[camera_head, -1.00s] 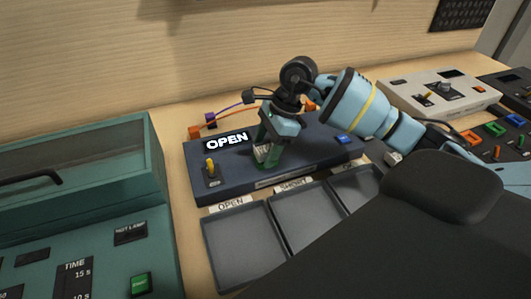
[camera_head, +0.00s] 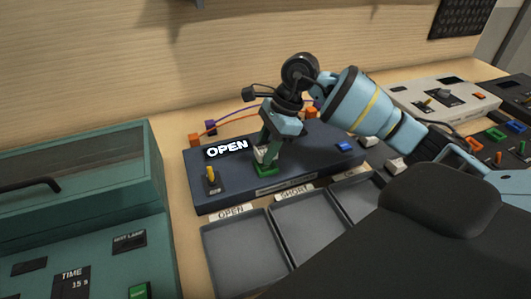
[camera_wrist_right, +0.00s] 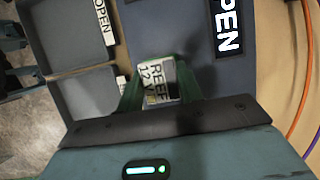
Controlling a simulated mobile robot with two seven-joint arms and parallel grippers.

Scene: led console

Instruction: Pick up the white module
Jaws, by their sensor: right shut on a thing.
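The white module (camera_wrist_right: 158,80) is between the fingers of my right gripper (camera_wrist_right: 160,90) in the right wrist view, with dark lettering on its face. In the head view my right gripper (camera_head: 268,150) points down over the dark blue console and is shut on the white module (camera_head: 260,154), which is partly hidden by the fingers. A green socket (camera_head: 265,171) on the console shows just below the module. The module appears slightly above it. My left gripper is not in view.
The console (camera_head: 225,187) has a lit OPEN display (camera_head: 227,149) and a yellow-tipped switch (camera_head: 211,177). Grey trays (camera_head: 240,250) labelled OPEN and SHORT lie in front. A teal box (camera_head: 80,190) stands left. Wires (camera_head: 235,125) run behind; a pale instrument (camera_head: 440,97) is at right.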

